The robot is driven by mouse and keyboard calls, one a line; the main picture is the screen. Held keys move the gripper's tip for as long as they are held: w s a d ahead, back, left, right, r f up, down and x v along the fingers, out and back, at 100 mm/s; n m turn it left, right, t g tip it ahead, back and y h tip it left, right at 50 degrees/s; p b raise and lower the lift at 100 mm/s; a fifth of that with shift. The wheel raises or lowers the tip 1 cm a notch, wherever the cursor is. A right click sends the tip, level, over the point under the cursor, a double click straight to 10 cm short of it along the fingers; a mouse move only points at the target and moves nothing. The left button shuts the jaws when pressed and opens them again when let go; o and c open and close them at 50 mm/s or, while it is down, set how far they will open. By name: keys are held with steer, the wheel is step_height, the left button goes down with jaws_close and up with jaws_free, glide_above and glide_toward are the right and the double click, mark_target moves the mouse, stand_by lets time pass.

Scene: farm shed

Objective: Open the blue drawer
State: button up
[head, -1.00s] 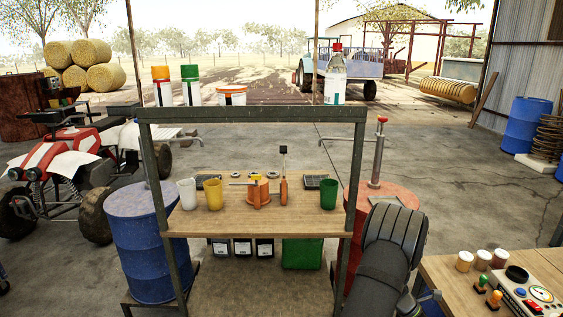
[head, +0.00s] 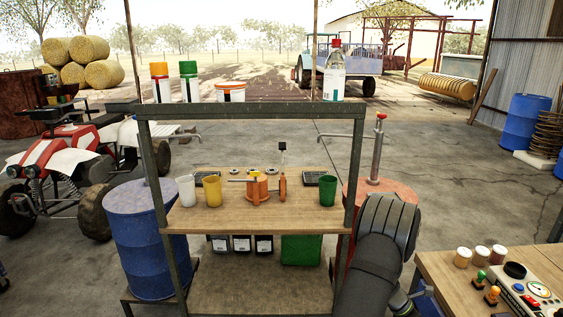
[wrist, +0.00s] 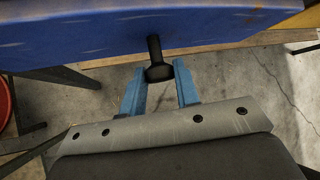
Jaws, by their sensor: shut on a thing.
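In the wrist view, the blue drawer front (wrist: 110,32) spans the top of the picture, with a worn, scuffed surface. A black handle (wrist: 157,62) sticks out from it toward me. My gripper (wrist: 158,76) has its two light-blue fingers on either side of the handle and is shut on it. The handle's knob end lies between the fingers. How far the drawer stands out cannot be told.
The right workbench carries several small jars (head: 462,258) and a control box (head: 530,295). The middle shelf stand (head: 240,210) holds cups and tools, close left of my arm. A red drum (head: 385,190) stands behind my arm. Concrete floor is open at the right.

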steer(key=a, duration=1.3)
steer(key=shift+a, duration=0.4)
stand_by(0.5)
steer(key=o, duration=1.9)
steer(key=v, duration=0.7)
